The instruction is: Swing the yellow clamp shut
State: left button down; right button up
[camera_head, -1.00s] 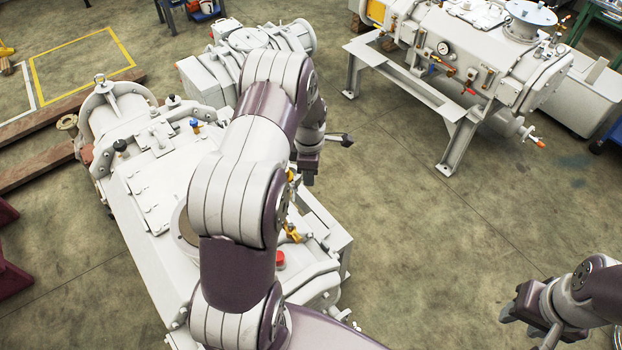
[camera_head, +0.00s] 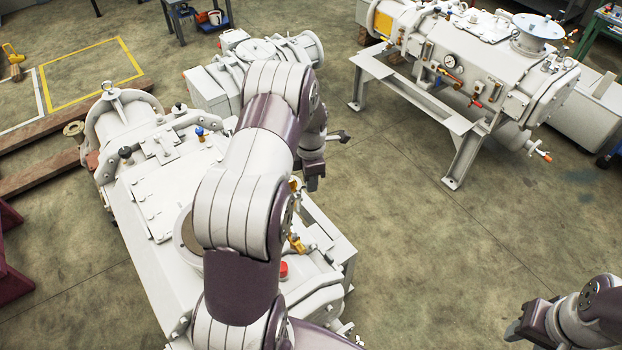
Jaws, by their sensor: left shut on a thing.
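The white vacuum machine (camera_head: 160,265) stands at left and centre, partly behind my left arm. A yellow clamp part (camera_head: 297,243) shows on its right side, just right of my arm; the rest is hidden. A smaller yellow bit (camera_head: 293,185) shows higher up, close to my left gripper. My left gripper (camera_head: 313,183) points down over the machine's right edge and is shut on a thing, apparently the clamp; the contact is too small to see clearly. My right gripper (camera_head: 520,328) is low at the right, over the floor; its jaw opening is unclear.
A red knob (camera_head: 284,270) sits on the machine below the yellow part. A second white machine (camera_head: 490,70) on a frame with legs stands at the back right. Brown beams (camera_head: 40,135) lie at the left. The floor (camera_head: 430,250) between the machines is clear.

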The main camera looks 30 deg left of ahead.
pick_arm(q)
jog(key=shift+f, duration=0.1)
jog(key=c, duration=1.2)
grip_release()
jog(key=shift+s, duration=0.1)
jog(key=shift+o, duration=0.7)
notch_tip(320, 180, up, 10)
jog(key=b, duration=0.3)
jog(key=shift+f, duration=0.15)
notch_tip(320, 180, up, 3)
jog(key=shift+a+p, duration=0.1)
jog(key=shift+p, duration=0.75)
